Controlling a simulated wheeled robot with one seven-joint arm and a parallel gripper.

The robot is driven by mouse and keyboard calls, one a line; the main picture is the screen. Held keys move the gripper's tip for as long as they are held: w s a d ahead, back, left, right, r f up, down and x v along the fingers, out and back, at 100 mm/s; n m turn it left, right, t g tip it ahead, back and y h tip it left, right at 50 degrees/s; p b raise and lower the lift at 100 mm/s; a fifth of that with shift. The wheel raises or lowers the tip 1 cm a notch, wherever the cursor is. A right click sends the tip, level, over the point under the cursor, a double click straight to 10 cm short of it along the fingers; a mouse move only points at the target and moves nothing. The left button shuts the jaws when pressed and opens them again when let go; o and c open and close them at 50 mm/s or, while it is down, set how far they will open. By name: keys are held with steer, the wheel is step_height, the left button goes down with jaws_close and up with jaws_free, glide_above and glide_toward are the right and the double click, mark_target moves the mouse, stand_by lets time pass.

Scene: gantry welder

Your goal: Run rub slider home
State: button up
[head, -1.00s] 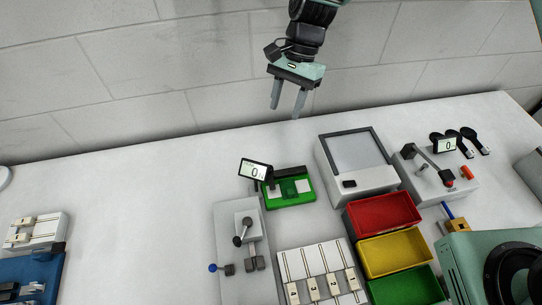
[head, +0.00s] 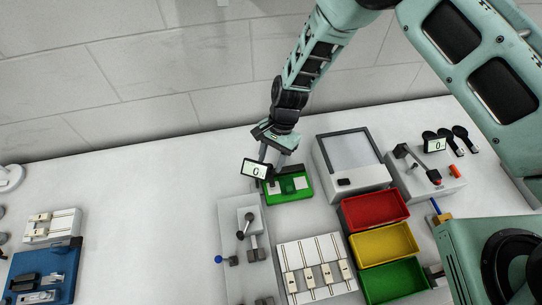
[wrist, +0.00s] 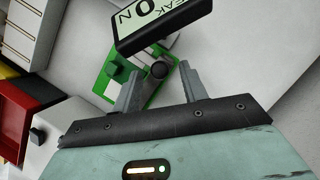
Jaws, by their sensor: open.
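A small green fixture (head: 291,194) with pale pads stands at the middle of the bench. It also shows in the wrist view (wrist: 102,80), with a dark green block (wrist: 119,72) on it. A dark round-ended part (wrist: 158,69) shows between my fingers in the wrist view; it may be the slider's handle, but I cannot tell. My gripper (head: 274,163) is open and points down just over the back left of the fixture. In the wrist view my fingers (wrist: 160,76) stand either side of the dark part, with no clear contact. My gripper hides the fixture's back in the head view.
A display (head: 255,169) reading 0 stands close to my fingers; it also shows in the wrist view (wrist: 160,22). A grey lever plate (head: 233,233) is in front, a grey-framed box (head: 353,162) to the right, with red (head: 375,225), yellow and green bins. The bench's left middle is clear.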

steer(key=shift+s+f, duration=0.1)
steer(key=shift+f, duration=0.15)
jaws_close()
steer(key=b, duration=0.2)
glide_above(302, 164)
steer(key=shift+a, duration=0.1)
jaws_free()
steer(key=shift+r, duration=0.1)
